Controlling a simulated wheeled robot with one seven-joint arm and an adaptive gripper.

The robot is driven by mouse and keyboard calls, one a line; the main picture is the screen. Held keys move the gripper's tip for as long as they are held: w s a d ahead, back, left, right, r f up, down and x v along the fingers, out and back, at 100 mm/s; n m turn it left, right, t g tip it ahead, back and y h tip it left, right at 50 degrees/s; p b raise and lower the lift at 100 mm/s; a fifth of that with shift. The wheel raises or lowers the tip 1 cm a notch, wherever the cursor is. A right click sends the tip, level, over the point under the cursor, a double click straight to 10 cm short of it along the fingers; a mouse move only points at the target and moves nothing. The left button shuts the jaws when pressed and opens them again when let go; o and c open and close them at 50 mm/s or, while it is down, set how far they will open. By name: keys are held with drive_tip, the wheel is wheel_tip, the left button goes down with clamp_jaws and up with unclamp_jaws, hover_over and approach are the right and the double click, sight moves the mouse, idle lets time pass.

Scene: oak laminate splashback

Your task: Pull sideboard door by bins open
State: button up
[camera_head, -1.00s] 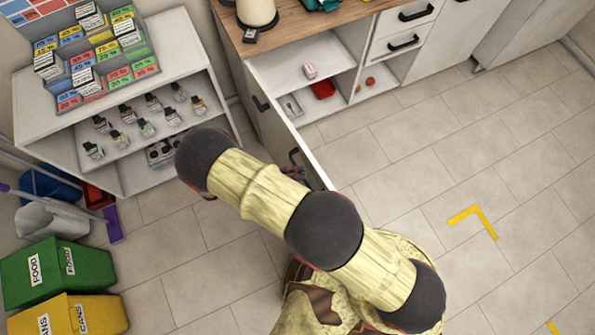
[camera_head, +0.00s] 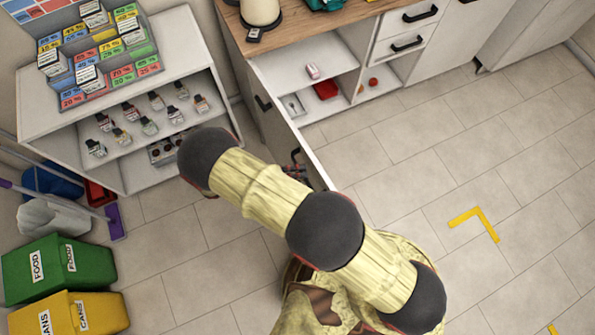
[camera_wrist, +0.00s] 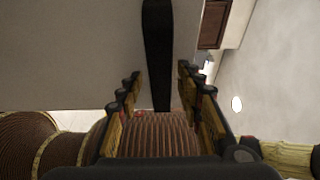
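The sideboard door (camera_head: 318,168) stands swung out from the cabinet front, seen nearly edge-on in the head view, with shelves exposed to its right. A dark handle (camera_head: 262,103) shows left of the door's edge. My gripper (camera_head: 297,160) is at the door's outer face near its free end, partly hidden by my arm. In the wrist view a black upright bar (camera_wrist: 158,50), apparently a handle, stands against a pale panel (camera_wrist: 70,50). My gripper's fingers (camera_wrist: 158,85) are spread on either side of the bar, with gaps visible. Contact is not clear.
A green food bin (camera_head: 60,270) and yellow cans bin (camera_head: 70,314) stand at lower left. The sideboard counter (camera_head: 300,18) carries a kettle (camera_head: 259,12). Tiled floor (camera_head: 460,140) at right is clear.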

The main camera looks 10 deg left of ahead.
drive_tip(key=shift+a, duration=0.1)
drive_tip(key=v, duration=1.2)
